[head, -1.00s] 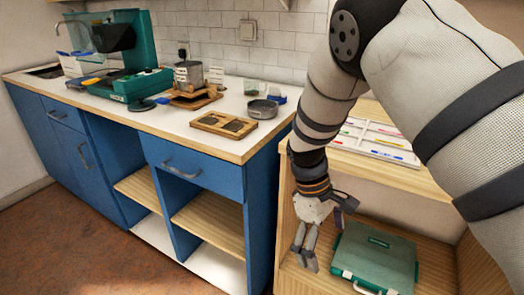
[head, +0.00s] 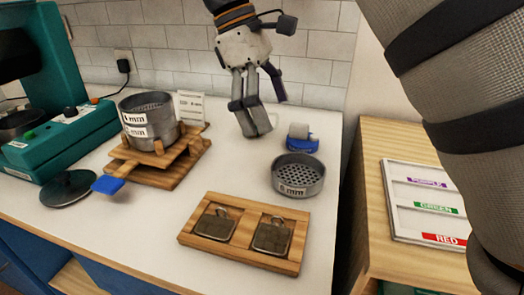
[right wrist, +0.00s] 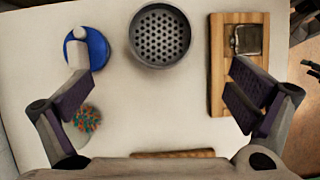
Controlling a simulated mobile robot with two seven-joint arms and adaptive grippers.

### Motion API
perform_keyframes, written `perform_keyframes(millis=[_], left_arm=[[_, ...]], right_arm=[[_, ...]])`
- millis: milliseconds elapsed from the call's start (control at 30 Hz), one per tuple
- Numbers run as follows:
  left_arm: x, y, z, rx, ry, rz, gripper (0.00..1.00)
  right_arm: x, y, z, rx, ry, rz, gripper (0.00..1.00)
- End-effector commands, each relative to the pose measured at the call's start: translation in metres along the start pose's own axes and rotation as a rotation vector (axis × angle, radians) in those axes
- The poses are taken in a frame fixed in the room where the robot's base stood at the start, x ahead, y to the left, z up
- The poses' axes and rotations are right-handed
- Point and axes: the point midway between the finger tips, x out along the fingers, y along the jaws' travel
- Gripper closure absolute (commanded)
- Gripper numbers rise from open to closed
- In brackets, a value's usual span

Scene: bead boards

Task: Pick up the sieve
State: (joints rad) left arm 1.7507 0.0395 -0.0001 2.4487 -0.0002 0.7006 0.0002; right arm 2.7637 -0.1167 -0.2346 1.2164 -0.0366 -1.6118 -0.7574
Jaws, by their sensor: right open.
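The sieve is a round grey metal pan with a holed bottom and a white mm label. It sits flat on the white counter in the head view (head: 298,175) and at the top middle of the right wrist view (right wrist: 160,36). My right gripper (head: 256,122) hangs over the back of the counter, behind and left of the sieve, apart from it. It is open and empty; in the wrist view (right wrist: 162,82) its fingers are spread wide, with the sieve beyond the gap between them. My left gripper is not in view.
Labelled sieves (head: 150,120) stand on a wooden stand to the left. A blue-based object (head: 302,138) is close behind the sieve; a wooden tray (head: 188,238) lies in front. Colourful beads (right wrist: 87,118) show by one finger. A wooden cabinet (head: 385,150) stands right.

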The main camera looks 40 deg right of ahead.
Motion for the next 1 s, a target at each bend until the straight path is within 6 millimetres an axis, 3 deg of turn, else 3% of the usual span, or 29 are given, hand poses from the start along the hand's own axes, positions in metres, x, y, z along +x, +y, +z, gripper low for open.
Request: perform_keyframes(millis=[67, 300, 633, 933, 1000], left_arm=[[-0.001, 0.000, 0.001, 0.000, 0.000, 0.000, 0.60], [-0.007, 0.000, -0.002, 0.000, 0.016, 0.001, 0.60], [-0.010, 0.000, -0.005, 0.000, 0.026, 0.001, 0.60], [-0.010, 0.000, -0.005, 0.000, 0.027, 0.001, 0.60], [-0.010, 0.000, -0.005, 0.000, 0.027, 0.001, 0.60]], right_arm=[[0.005, 0.000, 0.001, 0.001, 0.000, 0.000, 0.00], [0.056, 0.000, 0.001, 0.001, 0.001, -0.001, 0.00], [0.110, 0.005, 0.003, 0.002, 0.000, -0.001, 0.00], [0.121, 0.006, 0.002, 0.002, 0.003, 0.001, 0.00], [0.121, 0.006, 0.002, 0.002, 0.003, 0.001, 0.14]])
